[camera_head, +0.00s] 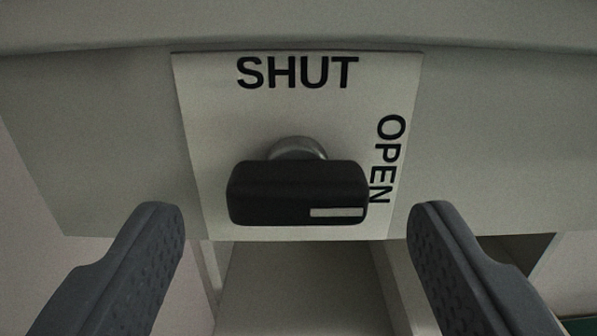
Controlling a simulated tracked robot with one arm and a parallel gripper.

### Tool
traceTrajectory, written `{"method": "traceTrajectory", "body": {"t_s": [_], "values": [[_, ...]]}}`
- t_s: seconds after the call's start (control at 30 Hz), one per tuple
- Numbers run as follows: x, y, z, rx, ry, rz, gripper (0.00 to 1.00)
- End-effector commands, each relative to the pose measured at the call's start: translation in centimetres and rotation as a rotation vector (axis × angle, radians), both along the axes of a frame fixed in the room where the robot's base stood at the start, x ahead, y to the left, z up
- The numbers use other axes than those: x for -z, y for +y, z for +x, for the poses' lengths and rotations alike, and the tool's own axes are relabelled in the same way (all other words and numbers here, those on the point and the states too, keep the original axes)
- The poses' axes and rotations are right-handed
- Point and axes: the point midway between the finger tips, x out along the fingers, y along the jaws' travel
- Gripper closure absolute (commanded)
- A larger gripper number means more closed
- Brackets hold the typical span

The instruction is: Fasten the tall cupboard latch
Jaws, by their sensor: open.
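The latch knob (297,194) is a black bar handle on a round metal stem, in the middle of the view. It lies horizontally, with a white mark (336,212) on its right end, on the side of the word OPEN. Its label plate (212,120) is pale, with SHUT at the top and OPEN running down the right side. My gripper (297,222) is open, one grey finger at lower left and one at lower right. The knob sits between the fingers in the picture, with a gap on both sides; neither finger appears to touch it.
The plate is on a grey-white cupboard front (100,140). A pale ledge (300,22) runs across the top above the plate. Below the plate is a pale recessed surface (300,290) between upright edges. A dark opening shows at lower right behind the right finger.

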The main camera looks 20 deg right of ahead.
Motion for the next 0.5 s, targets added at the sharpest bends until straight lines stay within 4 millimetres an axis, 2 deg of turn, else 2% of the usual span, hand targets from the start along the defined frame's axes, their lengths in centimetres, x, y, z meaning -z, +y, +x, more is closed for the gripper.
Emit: {"method": "traceTrajectory", "body": {"t_s": [0.5], "values": [[0.1, -0.7, 2.4, -0.002, 0.002, 0.001, 0.35]]}}
